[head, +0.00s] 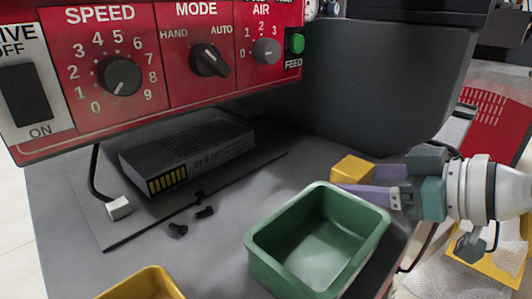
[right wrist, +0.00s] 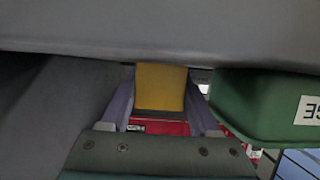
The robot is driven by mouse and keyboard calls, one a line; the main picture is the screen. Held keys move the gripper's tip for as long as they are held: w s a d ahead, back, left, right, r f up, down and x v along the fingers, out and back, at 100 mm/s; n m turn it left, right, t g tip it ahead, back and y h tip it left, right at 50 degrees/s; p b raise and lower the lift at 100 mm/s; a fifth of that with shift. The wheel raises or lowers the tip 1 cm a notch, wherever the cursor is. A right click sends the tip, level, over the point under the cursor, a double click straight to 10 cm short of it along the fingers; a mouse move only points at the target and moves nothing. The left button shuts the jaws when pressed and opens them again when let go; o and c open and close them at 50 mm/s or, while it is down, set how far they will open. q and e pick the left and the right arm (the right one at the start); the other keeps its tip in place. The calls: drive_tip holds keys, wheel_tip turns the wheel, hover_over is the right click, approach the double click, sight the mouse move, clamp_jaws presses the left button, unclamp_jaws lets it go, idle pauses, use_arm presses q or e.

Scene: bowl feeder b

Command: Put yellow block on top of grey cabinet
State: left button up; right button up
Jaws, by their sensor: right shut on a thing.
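The yellow block (head: 352,170) is between the purple fingers of my right gripper (head: 364,187), just behind the green bin in the head view. The right gripper is shut on it, and its arm comes in from the right. In the right wrist view the yellow block (right wrist: 160,87) sits between both fingers. I cannot tell whether it touches the grey surface (head: 235,200) below. That flat grey top may belong to the grey cabinet; a large dark grey body (head: 360,80) stands behind it. My left gripper is not in view.
The green bin (head: 262,262) stands close in front of the right gripper. A yellow bin (head: 150,280) is at the bottom left.

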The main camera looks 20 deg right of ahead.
drive_tip(key=shift+f, duration=0.25)
drive_tip(key=o, duration=1.5)
drive_tip(key=shift+r, duration=0.1)
drive_tip(key=shift+c, duration=0.2)
